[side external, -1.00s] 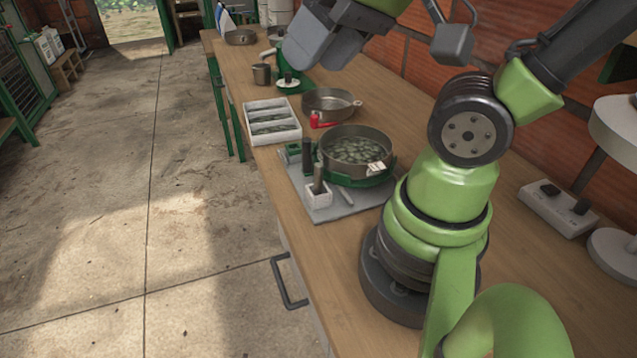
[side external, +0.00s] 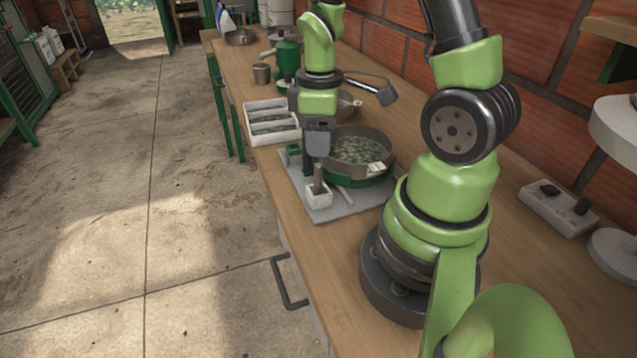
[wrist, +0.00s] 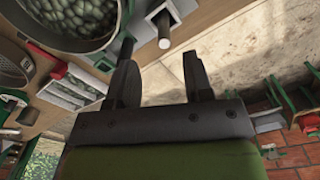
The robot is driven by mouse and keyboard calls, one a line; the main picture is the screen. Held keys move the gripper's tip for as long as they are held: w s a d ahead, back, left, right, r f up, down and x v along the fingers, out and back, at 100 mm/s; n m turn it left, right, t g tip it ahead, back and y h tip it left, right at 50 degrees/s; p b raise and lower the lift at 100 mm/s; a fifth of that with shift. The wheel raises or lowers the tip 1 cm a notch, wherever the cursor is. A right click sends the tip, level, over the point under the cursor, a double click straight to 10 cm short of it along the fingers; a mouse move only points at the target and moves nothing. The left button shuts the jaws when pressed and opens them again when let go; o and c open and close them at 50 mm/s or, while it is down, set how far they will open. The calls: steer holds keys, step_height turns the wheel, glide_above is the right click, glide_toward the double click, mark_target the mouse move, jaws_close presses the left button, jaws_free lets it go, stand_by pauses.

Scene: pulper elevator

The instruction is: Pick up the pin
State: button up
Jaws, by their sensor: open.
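My gripper (side external: 317,153) points down over the grey plate (side external: 330,211), above the small white box. The wrist view shows its two dark fingers (wrist: 161,72) spread apart with nothing between them. A thin pale rod (side external: 343,195), which may be the pin, lies on the plate to the right of the box. A dark upright post (side external: 318,180) stands in the white box (side external: 317,197); I cannot tell whether this post is the pin.
A round pan of greenish pieces (side external: 360,148) sits in a green ring beside my gripper. A white divided tray (side external: 270,124) lies behind it to the left. A power strip (side external: 558,207) is at the right. The bench edge is close on the left.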

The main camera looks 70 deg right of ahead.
mark_target(318, 165)
steer(key=shift+a+f, duration=0.15)
steer(key=shift+f, duration=1.45)
steer(key=shift+a+f, duration=0.1)
steer(key=shift+f, duration=1.5)
steer(key=shift+c, duration=0.5)
jaws_close()
